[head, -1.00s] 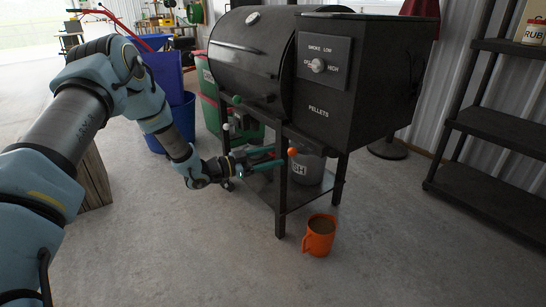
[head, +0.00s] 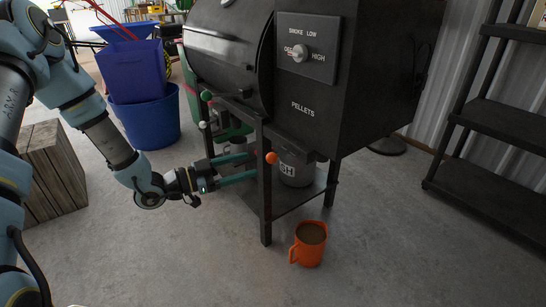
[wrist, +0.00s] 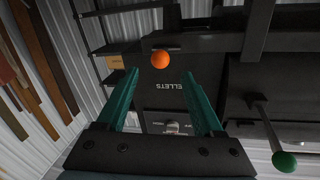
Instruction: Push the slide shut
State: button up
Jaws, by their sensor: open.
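The black pellet grill (head: 310,110) stands on a dark leg frame and carries several ball-ended handles. An orange ball knob (head: 271,158) sits below the pellet box, by the front leg. A green knob (head: 207,96) and a white knob (head: 202,125) are farther left. I cannot tell for sure which one works the slide. My gripper (head: 254,165) is open and empty, its two teal fingers pointing at the orange knob. In the wrist view, the orange knob (wrist: 160,59) shows just beyond and between the fingertips (wrist: 160,76), apparently apart from them. The green knob (wrist: 284,162) is at lower right.
An orange mug (head: 310,244) with brown liquid stands on the floor before the grill's front leg. A grey bucket (head: 297,168) sits on the grill's lower shelf (head: 290,198). Blue bins (head: 146,122) and a wooden crate (head: 55,168) are left. Black shelving (head: 480,130) stands right.

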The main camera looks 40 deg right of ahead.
aim_at(271, 158)
jog(key=x, duration=0.8)
jog(key=shift+d, duration=0.2)
grip_shut()
dwell(1.1)
